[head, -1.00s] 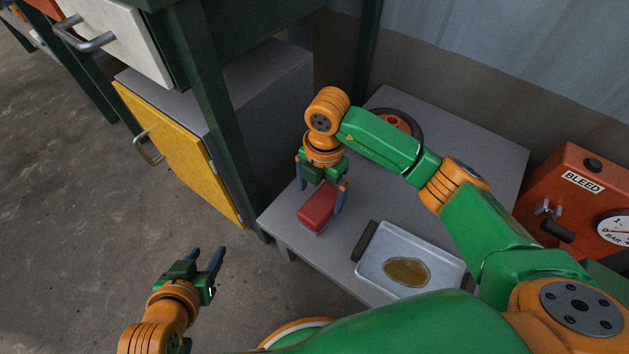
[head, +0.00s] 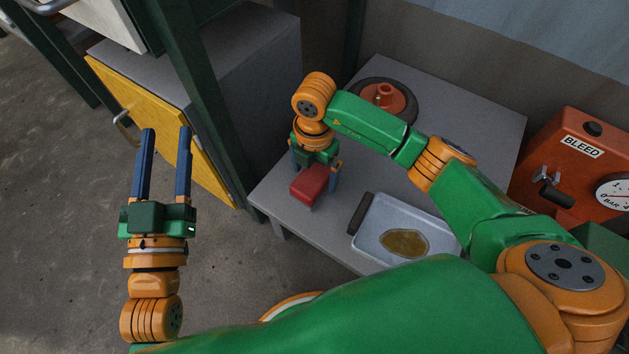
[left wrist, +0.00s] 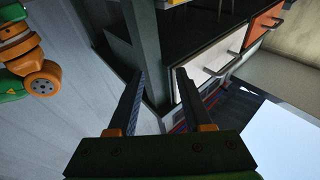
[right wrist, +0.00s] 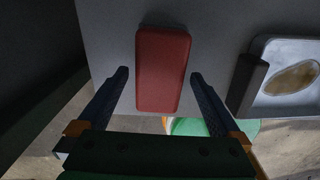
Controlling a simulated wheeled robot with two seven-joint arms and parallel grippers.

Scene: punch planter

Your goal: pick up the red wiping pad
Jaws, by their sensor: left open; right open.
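The red wiping pad (head: 309,185) lies on the grey table near its front left edge. In the right wrist view the pad (right wrist: 162,70) lies lengthwise ahead of my right gripper (right wrist: 158,78), roughly centred, its near end between the fingertips. My right gripper (head: 316,172) is open over the table, its fingers pointing down on either side of the pad, with clear gaps to it. I cannot tell how far above the table the tips are. My left gripper (head: 165,132) is open and empty over the floor, left of the table; it also shows in the left wrist view (left wrist: 158,72).
A metal tray (head: 372,242) with a brown puddle and a dark block at its left edge sits right of the pad. A wheel-like ring (head: 405,95) lies behind my right arm. A yellow cabinet door (head: 150,125) stands left. The red BLEED box (head: 560,150) is at right.

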